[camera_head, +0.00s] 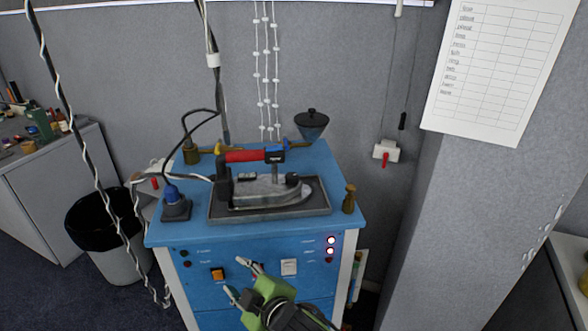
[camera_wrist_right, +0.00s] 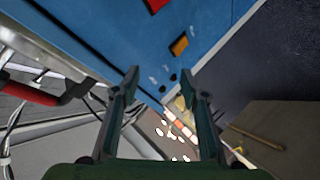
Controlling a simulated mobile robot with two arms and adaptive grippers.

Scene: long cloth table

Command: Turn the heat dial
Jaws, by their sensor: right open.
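A blue ironing station (camera_head: 240,255) with a front control panel stands in the middle of the head view. The panel carries an orange switch (camera_head: 217,274), a white switch (camera_head: 289,267), small dark knobs (camera_head: 185,253) at its left and lit red lamps (camera_head: 331,245) at its right. I cannot tell which part is the heat dial; my gripper may cover some of the panel. My green right gripper (camera_head: 237,278) is open and empty in front of the panel, between the two switches. In the wrist view its fingers (camera_wrist_right: 159,80) point towards the blue panel, near the orange switch (camera_wrist_right: 179,45).
An iron (camera_head: 265,192) with a red handle (camera_head: 255,155) rests in a dark tray (camera_head: 318,205) on top. A brass post (camera_head: 349,199) stands at the right edge. Cables hang at the left, above a black-lined bin (camera_head: 100,222). A grey wall (camera_head: 440,240) stands at the right.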

